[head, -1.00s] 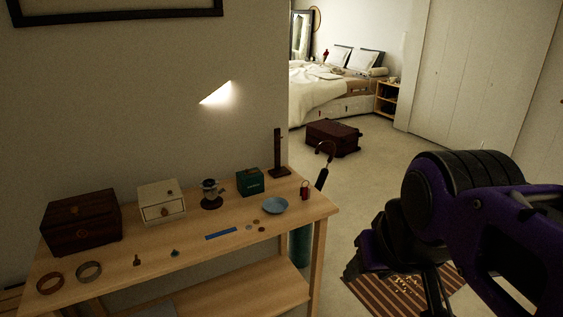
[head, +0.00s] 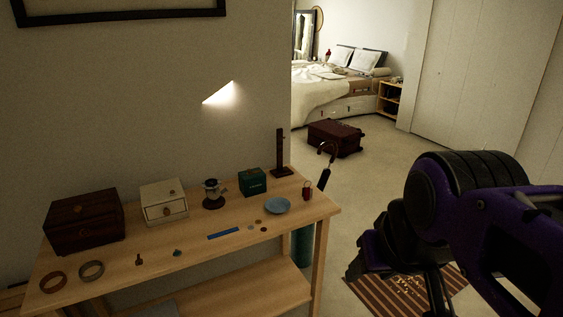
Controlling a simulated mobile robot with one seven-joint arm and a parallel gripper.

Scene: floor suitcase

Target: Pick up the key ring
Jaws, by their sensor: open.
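No object shows clearly as a key ring. A small red item with a dark top (head: 307,190) stands near the right end of the wooden table; it is too small to tell whether it is the key ring. Two round bands, one brown (head: 53,282) and one grey (head: 91,271), lie at the table's front left. My gripper (head: 434,292) is at the lower right, partly cut off by the bottom edge. It is open, away from the table and over the floor, with nothing seen in it.
The table (head: 200,255) also holds a dark wooden box (head: 84,222), a cream drawer box (head: 164,202), a green box (head: 253,182), a blue dish (head: 277,206) and a blue strip (head: 223,234). A suitcase (head: 335,138) and striped rug (head: 385,297) lie on otherwise open floor.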

